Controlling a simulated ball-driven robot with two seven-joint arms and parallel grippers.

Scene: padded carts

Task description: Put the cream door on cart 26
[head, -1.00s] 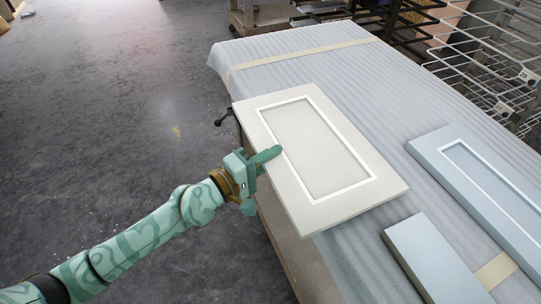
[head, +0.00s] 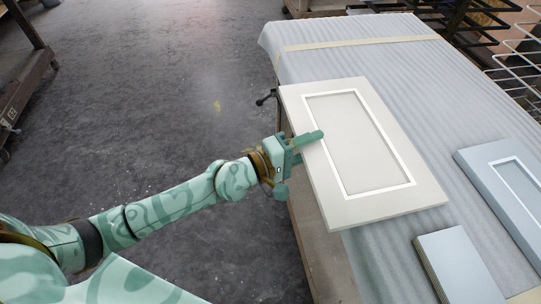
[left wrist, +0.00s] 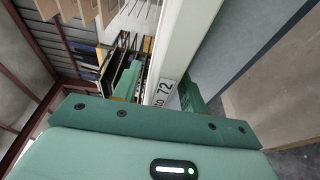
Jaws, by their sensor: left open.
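The cream door (head: 365,150), with a white-edged recessed panel, lies flat on a padded cart, its left edge jutting past the padding. My left gripper (head: 299,162) is open at that left edge, one finger over the top face and the other lower, beside or under the edge. In the left wrist view the door's edge (left wrist: 182,40) runs between the open fingers (left wrist: 160,88), with a label reading "72" (left wrist: 164,92). Whether the fingers touch the door cannot be told. My right gripper is out of view. No cart number 26 is readable.
The padded cart (head: 300,65) also bears a pale blue panelled door (head: 500,180) and a smaller blue-grey stack (head: 455,265). A black clamp handle (head: 266,97) sticks out at its left side. Another wooden cart (head: 25,75) stands far left, with clear floor between.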

